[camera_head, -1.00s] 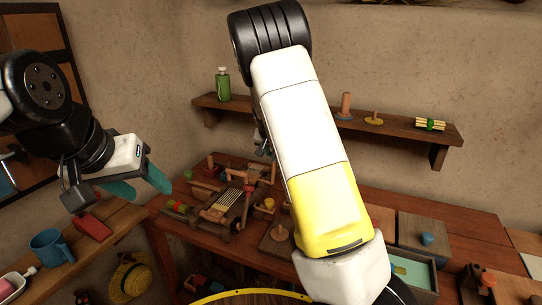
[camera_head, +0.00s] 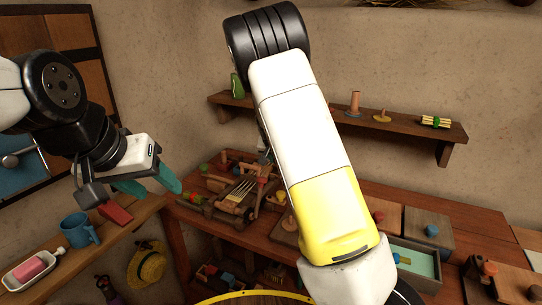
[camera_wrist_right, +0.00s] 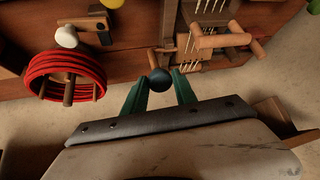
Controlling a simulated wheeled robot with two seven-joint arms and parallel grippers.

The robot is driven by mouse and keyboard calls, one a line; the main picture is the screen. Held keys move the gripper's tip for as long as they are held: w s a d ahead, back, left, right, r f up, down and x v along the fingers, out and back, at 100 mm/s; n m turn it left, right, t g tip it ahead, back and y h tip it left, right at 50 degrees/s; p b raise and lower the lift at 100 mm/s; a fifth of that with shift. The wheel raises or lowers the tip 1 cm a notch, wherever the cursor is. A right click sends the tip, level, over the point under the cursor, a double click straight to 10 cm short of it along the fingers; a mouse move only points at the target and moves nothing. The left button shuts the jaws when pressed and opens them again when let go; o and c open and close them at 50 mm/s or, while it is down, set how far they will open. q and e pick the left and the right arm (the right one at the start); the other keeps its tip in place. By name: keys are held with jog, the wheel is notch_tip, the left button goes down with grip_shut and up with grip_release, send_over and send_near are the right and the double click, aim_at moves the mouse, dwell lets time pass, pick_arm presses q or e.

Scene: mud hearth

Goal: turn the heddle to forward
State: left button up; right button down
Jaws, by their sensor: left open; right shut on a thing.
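The small wooden loom (camera_head: 215,207) with pale warp strings stands on the table in the head view, partly hidden behind my right arm. In the right wrist view, wooden bars and a rack of pale pins (camera_wrist_right: 190,62) show just beyond my fingers. I cannot tell for sure which part is the heddle, nor its position. My right gripper (camera_wrist_right: 160,88) is shut on a dark round knob (camera_wrist_right: 159,80), held between the teal fingertips. The right gripper is hidden in the head view. My left gripper (camera_head: 163,192) is open and empty, above the left bench.
A coil of red cord (camera_wrist_right: 62,75) lies left of my right gripper. A wall shelf (camera_head: 395,127) overhangs the table at the back.

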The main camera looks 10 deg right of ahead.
jog(key=shift+s+a+f, duration=0.4)
jog(key=shift+s+f, duration=0.05)
jog(key=shift+f, duration=0.15)
jog(key=c, duration=1)
grip_release()
jog(key=shift+w+r, duration=0.1)
jog(key=shift+r, duration=0.15)
jog(key=v, duration=0.7)
jog(key=shift+r, duration=0.35)
jog(key=shift+s+d, duration=0.1)
jog(key=shift+s, duration=0.1)
